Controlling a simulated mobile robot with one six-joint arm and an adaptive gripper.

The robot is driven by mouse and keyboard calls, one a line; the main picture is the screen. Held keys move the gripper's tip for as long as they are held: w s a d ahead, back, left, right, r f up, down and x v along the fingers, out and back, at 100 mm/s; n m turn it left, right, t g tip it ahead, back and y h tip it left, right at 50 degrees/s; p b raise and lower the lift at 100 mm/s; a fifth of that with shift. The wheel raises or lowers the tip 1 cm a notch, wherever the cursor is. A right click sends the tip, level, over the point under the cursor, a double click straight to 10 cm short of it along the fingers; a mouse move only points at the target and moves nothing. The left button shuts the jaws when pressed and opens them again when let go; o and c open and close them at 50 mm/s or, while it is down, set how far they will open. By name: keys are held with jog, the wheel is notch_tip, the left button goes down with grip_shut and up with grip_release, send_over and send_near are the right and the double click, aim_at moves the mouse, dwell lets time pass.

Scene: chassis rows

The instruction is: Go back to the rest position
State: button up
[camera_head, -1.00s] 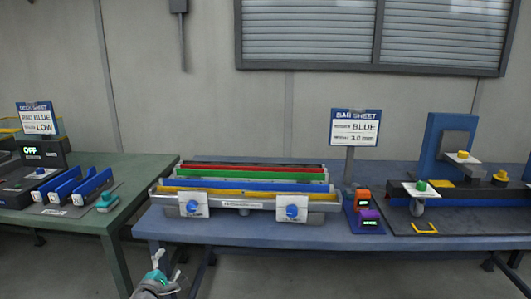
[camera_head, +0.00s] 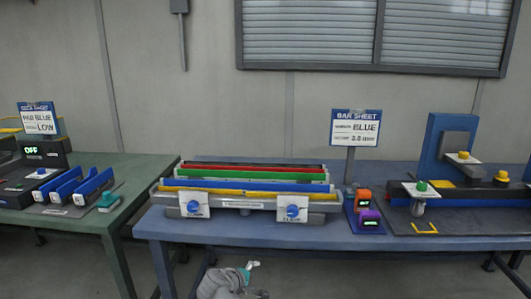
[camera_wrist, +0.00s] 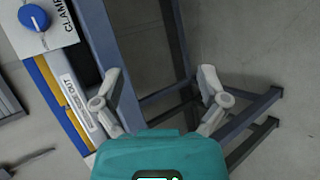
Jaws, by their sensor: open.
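My gripper (camera_wrist: 160,82) is open in the wrist view, with its two grey fingers spread and nothing between them. Past the fingers show the blue table's frame and the grey floor. In the head view my gripper (camera_head: 250,265) shows small at the bottom middle, low in front of the blue table (camera_head: 300,237). Its fingers are too small to tell apart there.
A bar fixture (camera_head: 250,195) with colored bars and two blue clamp knobs stands on the blue table. A green table (camera_head: 60,215) is at left. The floor in front is clear.

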jog(key=s+d+f+m+g+y, duration=0.2)
jog(key=s+d+f+m+g, duration=0.15)
jog(key=d, duration=0.35)
jog(key=s+d+f+m+g+y, duration=0.2)
jog(key=s+d+m+g, duration=0.15)
jog(key=d, duration=0.35)
jog(key=s+d+f+m+g+y, duration=0.2)
jog(key=s+d+f+m+g, duration=0.1)
jog(key=d+m, duration=0.3)
notch_tip(320, 180, up, 23)
jog(key=n+p, duration=0.1)
jog(key=p, duration=2.2)
jog(key=shift+d, duration=0.3)
jog(key=shift+r, duration=0.1)
